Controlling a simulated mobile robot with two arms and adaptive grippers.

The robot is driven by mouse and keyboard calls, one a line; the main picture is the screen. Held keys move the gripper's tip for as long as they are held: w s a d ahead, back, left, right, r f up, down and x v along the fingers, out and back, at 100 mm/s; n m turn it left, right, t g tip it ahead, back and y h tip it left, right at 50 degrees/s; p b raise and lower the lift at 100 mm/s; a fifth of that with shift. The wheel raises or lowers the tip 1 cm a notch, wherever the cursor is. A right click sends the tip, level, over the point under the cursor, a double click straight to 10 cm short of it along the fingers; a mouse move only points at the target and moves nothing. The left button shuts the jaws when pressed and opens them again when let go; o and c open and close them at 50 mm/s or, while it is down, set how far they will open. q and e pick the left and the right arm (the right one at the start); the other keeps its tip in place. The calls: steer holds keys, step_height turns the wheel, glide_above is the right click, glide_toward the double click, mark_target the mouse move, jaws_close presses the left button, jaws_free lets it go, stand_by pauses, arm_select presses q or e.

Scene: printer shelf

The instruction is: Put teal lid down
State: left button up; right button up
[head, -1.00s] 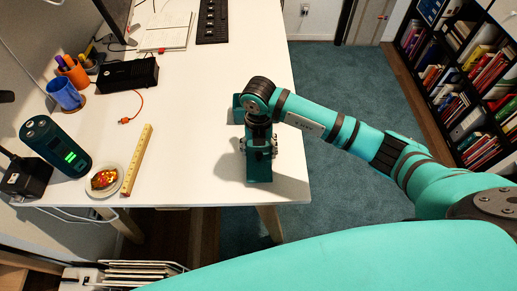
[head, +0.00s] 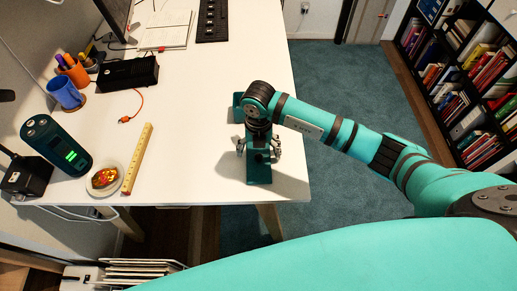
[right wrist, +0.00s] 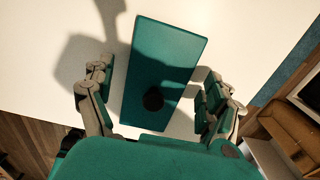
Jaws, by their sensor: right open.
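The teal lid (head: 259,172) is a flat rectangular plate lying on the white table (head: 200,120) near its right front corner. In the right wrist view the lid (right wrist: 162,65) shows whole in length, with a dark round knob (right wrist: 153,99) near its close end. My right gripper (head: 259,150) is over the lid. In the right wrist view its fingers (right wrist: 158,105) stand open on both sides of the lid, with gaps between them and its edges. The arm hides part of the lid in the head view. My left gripper is not in view.
A wooden ruler (head: 137,158), a plate with food (head: 103,179), a dark device with green lights (head: 56,146), a blue mug (head: 66,93) and a black box (head: 128,73) stand at the left. The table's middle is clear. The table's right edge is close to the lid.

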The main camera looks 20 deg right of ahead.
step_height(320, 180, up, 12)
steer(key=b, duration=0.1)
steer(key=shift+b, duration=0.3)
stand_by(0.4)
